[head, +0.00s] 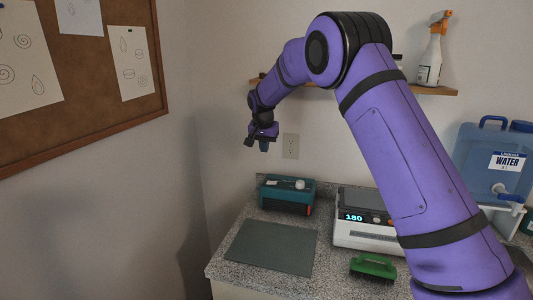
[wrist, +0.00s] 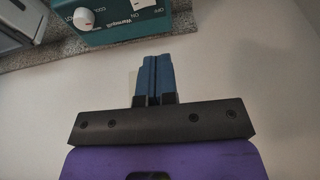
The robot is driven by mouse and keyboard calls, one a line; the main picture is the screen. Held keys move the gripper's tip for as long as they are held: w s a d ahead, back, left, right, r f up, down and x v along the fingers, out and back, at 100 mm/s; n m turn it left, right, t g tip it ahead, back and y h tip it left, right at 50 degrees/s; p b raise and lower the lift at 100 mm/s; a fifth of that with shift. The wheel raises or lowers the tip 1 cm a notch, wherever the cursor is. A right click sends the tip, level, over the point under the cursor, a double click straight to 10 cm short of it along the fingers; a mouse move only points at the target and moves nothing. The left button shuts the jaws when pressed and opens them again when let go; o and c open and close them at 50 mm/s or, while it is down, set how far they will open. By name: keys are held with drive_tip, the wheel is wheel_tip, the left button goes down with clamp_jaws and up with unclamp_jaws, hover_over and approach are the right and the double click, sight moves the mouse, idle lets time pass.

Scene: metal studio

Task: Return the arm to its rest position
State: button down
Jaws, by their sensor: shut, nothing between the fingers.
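My purple arm reaches up and across the head view, bent at the elbow. My gripper (head: 264,145) hangs in the air at its far end, in front of the wall and above the counter. In the wrist view the gripper's blue fingers (wrist: 154,78) lie side by side, shut with nothing between them. Nothing touches the fingers.
Below is a speckled counter (head: 228,262) with a dark grey mat (head: 270,248), a teal box (head: 287,196), also in the wrist view (wrist: 120,18), a white device (head: 360,233) reading 180 and a green-handled tool (head: 373,266). A shelf (head: 432,90) and blue water jug (head: 488,160) are right.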

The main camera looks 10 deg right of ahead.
idle(0.3)
drive_tip(key=s+d+r+n+y, duration=0.1)
drive_tip(key=s+d+r, duration=0.2)
drive_tip(key=s+r, duration=0.8)
drive_tip(key=s+d+r+n, duration=0.2)
drive_tip(key=s+d+r, duration=0.35)
drive_tip(key=s, duration=0.95)
drive_tip(key=s+f+n+t, duration=0.2)
drive_tip(key=s+f+n, duration=0.1)
drive_tip(key=s, duration=2.5)
drive_tip(key=shift+s+d, duration=0.15)
drive_tip(key=shift+s, duration=0.1)
